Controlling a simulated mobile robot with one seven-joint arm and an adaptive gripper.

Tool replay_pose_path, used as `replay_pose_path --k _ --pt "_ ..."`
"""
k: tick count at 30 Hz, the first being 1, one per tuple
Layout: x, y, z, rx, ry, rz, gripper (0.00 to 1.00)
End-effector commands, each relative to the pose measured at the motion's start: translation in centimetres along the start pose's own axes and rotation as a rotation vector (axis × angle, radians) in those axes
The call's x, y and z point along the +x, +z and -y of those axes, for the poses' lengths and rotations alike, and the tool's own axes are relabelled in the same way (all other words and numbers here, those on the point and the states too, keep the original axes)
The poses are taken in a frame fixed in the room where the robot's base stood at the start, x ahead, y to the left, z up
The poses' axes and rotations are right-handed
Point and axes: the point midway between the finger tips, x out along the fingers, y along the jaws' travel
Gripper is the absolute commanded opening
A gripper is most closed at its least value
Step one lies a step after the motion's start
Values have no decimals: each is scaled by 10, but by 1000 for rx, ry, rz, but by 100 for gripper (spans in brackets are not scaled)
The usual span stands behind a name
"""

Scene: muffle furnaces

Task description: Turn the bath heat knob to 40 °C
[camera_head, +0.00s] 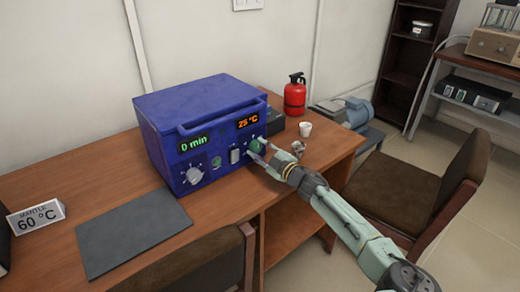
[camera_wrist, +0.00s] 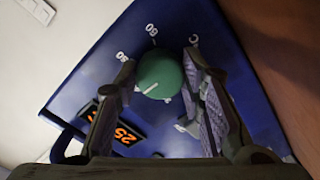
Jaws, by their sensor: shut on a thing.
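The blue bath (camera_head: 205,125) stands on the wooden desk. Its orange display (camera_head: 248,121) reads 25 °C. The green heat knob (camera_head: 256,146) is at the right of its front panel, partly hidden by my gripper (camera_head: 262,154). In the wrist view, the green knob (camera_wrist: 159,74) has a white pointer line and sits between the two fingers of my gripper (camera_wrist: 161,72), which is shut on it. Dial numbers are partly visible around the knob; some are hidden by the fingers. The orange display (camera_wrist: 122,133) also shows there, turned and partly covered.
A white-grey knob (camera_head: 194,175) and green "0 min" display (camera_head: 195,143) are on the panel's left. A grey mat (camera_head: 133,230) and a card reading 60 °C (camera_head: 37,216) lie left. A white cup (camera_head: 305,129), red extinguisher (camera_head: 295,95) and chair (camera_head: 410,190) are right.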

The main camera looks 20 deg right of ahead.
Motion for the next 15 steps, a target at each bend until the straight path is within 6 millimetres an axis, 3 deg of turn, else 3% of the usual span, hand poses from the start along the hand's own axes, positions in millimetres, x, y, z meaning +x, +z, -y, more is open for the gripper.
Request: replay_pose_path --k 8,9,15 --pt "0 1 -1 0 1 1 8" --pt "0 1 -1 -1 1 1 38" --pt "0 0 0 -1 1 1 52"
